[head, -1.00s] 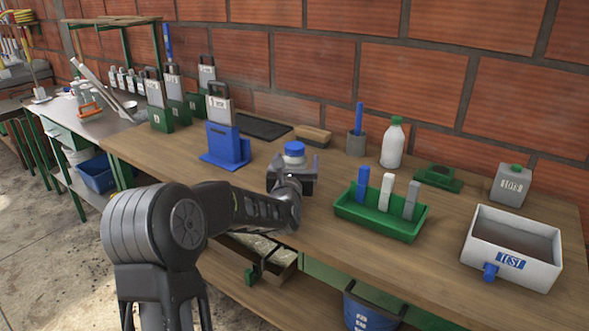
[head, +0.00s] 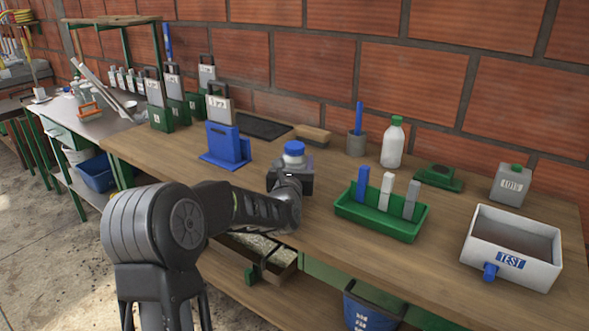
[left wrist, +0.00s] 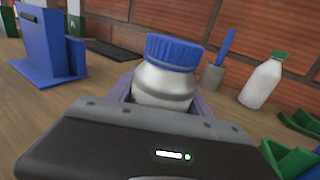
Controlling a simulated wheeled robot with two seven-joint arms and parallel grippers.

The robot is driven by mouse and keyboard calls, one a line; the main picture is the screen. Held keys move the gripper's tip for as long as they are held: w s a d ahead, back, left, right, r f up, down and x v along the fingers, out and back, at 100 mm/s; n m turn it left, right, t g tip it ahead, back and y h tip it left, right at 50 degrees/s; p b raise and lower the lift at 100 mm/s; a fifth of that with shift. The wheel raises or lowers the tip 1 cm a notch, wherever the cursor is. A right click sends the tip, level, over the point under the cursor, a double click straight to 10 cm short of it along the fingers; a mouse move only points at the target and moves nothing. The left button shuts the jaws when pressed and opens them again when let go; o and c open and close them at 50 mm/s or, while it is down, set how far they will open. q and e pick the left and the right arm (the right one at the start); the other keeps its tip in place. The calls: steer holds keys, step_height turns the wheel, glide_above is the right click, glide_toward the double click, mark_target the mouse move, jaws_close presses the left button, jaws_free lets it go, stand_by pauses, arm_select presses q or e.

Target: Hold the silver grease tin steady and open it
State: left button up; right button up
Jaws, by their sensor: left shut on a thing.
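The silver grease tin has a blue screw lid (head: 294,148) and stands upright on the wooden workbench. In the left wrist view its silver body (left wrist: 163,86) rises just beyond my gripper, with the lid on top. My left gripper (head: 291,174) comes in from the front and is shut on the tin's body below the lid. The gripper housing hides the lower part of the tin in both views. My right gripper is not in view.
A blue stand (head: 226,146) is left of the tin. A green tray (head: 381,219) with upright strips is at right, near a white TEST box (head: 513,247). A white bottle (head: 392,145) and a grey cup (head: 356,145) stand behind. Bare bench surrounds the tin.

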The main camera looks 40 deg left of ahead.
arm_select(q)
steer(key=c, duration=0.4)
steer(key=shift+r, duration=0.1)
jaws_close()
step_height(320, 180, up, 10)
stand_by(0.4)
steer(key=o, duration=1.1)
jaws_free()
jaws_close()
